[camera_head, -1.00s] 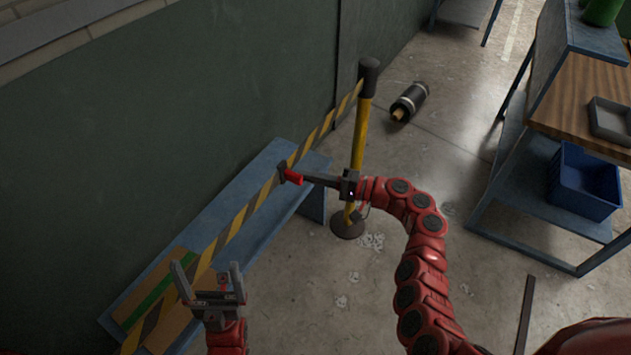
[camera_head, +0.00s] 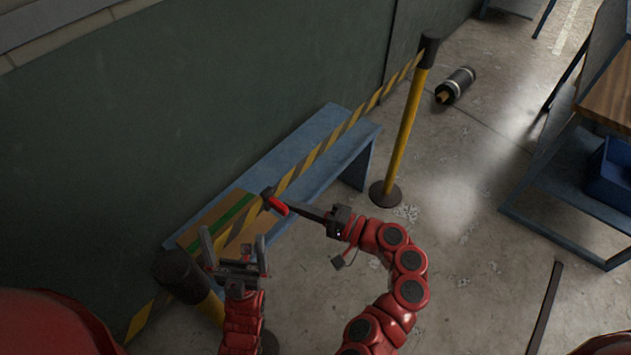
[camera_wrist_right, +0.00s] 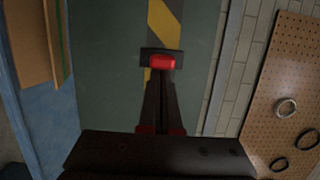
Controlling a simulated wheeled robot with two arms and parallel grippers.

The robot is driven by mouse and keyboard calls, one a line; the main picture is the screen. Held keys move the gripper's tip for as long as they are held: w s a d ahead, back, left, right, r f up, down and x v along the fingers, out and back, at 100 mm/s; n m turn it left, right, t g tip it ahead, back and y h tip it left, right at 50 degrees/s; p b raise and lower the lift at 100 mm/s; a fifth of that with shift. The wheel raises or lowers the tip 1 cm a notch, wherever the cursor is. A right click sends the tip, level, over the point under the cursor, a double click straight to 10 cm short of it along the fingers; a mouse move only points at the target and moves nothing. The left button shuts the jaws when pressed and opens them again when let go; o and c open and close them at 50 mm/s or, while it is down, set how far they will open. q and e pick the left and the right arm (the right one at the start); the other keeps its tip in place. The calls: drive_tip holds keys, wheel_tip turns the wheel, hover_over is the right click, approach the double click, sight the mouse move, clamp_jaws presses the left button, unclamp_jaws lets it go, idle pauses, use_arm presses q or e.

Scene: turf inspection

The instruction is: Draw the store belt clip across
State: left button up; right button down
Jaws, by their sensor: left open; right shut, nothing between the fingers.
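The black-and-yellow striped belt (camera_head: 327,145) runs from the black head of the far yellow post (camera_head: 405,130) down to the left, above the bench. Stripes also show left of the clip. The belt clip, a dark bar with a red block (camera_head: 277,206), is at the tips of my right gripper (camera_head: 290,210). In the right wrist view the clip (camera_wrist_right: 163,61) sits at the fingertips against the belt (camera_wrist_right: 164,25); the fingers are shut. A second post with a black head (camera_head: 180,274) stands at lower left. My left gripper (camera_head: 235,258) is open and empty beside it.
A blue bench (camera_head: 300,148) carrying a brown-and-green board (camera_head: 222,226) stands along the green wall. A dark cylinder (camera_head: 456,85) lies on the floor. A workbench with a blue crate (camera_head: 610,172) is at right. Open floor lies between.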

drive_tip(key=shift+s+a, duration=0.6)
drive_tip(key=shift+s, duration=0.25)
drive_tip(key=shift+s+a, duration=0.55)
drive_tip(key=shift+s, duration=0.25)
drive_tip(key=shift+d, duration=0.1)
